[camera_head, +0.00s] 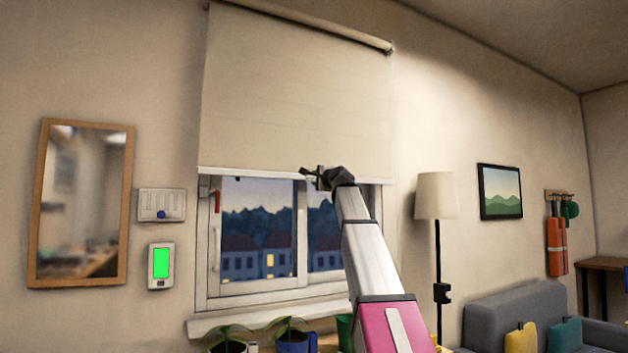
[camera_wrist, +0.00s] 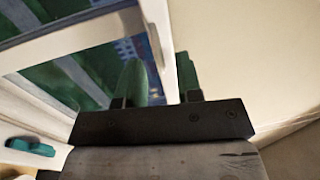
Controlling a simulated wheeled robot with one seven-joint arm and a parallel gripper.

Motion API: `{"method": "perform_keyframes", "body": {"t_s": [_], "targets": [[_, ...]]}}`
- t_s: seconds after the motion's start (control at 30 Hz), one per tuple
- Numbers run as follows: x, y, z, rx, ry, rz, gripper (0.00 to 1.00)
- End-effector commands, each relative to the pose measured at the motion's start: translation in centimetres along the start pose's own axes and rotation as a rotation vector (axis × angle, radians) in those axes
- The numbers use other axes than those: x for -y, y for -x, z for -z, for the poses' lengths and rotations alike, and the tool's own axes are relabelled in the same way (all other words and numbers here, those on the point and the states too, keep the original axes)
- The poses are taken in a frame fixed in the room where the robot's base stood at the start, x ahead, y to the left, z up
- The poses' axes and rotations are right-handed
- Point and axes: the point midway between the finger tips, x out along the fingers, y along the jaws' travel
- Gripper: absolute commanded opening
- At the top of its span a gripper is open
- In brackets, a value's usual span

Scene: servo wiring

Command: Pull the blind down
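The cream roller blind (camera_head: 295,95) hangs from its roller at the top of the window and covers about the upper half. Its pale bottom bar (camera_head: 250,173) runs across the middle of the window. My gripper (camera_head: 316,179) is up at this bar, right of its middle. In the wrist view, the bar (camera_wrist: 158,45) passes between the two green fingers of my gripper (camera_wrist: 160,80). A dark gap shows between the left finger and the bar, so the gripper looks open around it. The blind (camera_wrist: 235,50) fills the right side there. Contact on the right finger is unclear.
The window frame (camera_head: 213,250) and sill (camera_head: 250,318) lie below the blind, with potted plants (camera_head: 290,338) beneath. A red-handled window latch (camera_head: 216,200) is at the left. A floor lamp (camera_head: 437,196) stands to the right. A wall panel with a green screen (camera_head: 161,264) is at the left.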

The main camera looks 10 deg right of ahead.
Motion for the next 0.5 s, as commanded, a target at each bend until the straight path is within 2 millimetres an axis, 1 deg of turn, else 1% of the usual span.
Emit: {"method": "perform_keyframes", "body": {"t_s": [0.03, 0.1, 0.2, 0.5], "targets": [[0.1, -1.2, 0.1, 0.000, 0.000, -0.001, 0.33], [0.1, -2.0, 0.1, 0.000, -0.001, -0.001, 0.33], [0.0, -2.8, 0.1, -0.001, 0.000, 0.000, 0.33], [0.0, -2.9, 0.0, -0.001, 0.000, 0.000, 0.33]]}}
